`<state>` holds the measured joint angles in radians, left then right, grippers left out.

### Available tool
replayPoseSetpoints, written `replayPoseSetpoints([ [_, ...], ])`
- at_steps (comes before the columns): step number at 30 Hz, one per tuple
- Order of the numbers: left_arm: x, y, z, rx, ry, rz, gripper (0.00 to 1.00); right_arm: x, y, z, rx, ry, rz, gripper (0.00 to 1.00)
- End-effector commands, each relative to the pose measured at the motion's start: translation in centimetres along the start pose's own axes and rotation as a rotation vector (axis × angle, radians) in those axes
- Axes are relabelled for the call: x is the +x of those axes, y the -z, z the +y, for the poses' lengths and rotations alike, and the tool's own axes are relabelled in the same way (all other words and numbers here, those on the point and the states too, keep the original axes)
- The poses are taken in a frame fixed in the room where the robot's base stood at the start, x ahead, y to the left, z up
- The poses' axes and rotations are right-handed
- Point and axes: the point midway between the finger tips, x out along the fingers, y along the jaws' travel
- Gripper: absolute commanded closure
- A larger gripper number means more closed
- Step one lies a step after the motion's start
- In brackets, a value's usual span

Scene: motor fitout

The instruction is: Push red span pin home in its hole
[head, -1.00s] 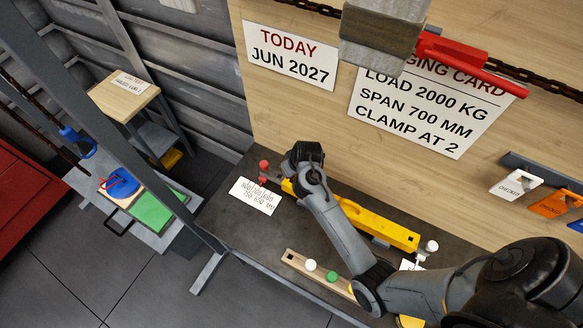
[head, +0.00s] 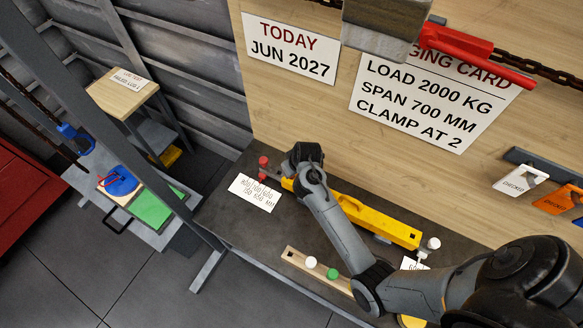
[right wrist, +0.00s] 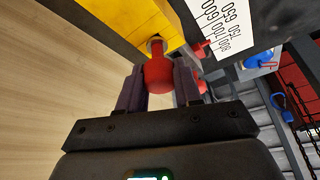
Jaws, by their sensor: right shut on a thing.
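The red span pin (right wrist: 158,72) sits between the two fingers of my right gripper (right wrist: 159,88), which is shut on it. Its narrow end meets a metal-rimmed hole in the yellow beam (right wrist: 140,22). The red head still stands out from the beam; how deep the pin sits is hidden. In the head view the yellow beam (head: 375,218) lies on the dark bench, and my right wrist covers its left end and the pin. My left gripper is not in view.
Other red parts (head: 263,167) stand beside the beam's left end, near a white number card (head: 254,192). A wooden strip (head: 300,262) with white and green knobs lies in front. A white-topped pin (head: 433,243) stands at the beam's right end.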

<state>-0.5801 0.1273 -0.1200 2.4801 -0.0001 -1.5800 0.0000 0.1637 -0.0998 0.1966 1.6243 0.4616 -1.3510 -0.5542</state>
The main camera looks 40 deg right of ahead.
Motion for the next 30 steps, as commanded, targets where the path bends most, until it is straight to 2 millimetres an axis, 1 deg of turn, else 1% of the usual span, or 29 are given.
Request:
replayPoseSetpoints([
  [7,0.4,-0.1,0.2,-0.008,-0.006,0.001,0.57,0.6,-0.3,0.0,0.0,0.0,0.0,0.97],
  [8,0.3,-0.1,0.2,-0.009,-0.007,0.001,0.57,0.6,-0.2,0.0,0.0,0.0,0.0,0.63],
  [13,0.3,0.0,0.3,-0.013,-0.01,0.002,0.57,0.5,-0.2,0.0,0.0,0.0,0.0,0.37],
  [23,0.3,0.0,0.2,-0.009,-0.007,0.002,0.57,0.4,-0.2,0.0,0.0,0.0,0.0,0.36],
  [26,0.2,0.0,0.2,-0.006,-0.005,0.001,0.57,-0.2,-0.2,0.1,-0.001,-0.002,0.0,0.36],
  [30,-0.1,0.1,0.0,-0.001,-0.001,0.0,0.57,-2.0,-0.2,0.1,-0.002,-0.002,0.002,0.36],
])
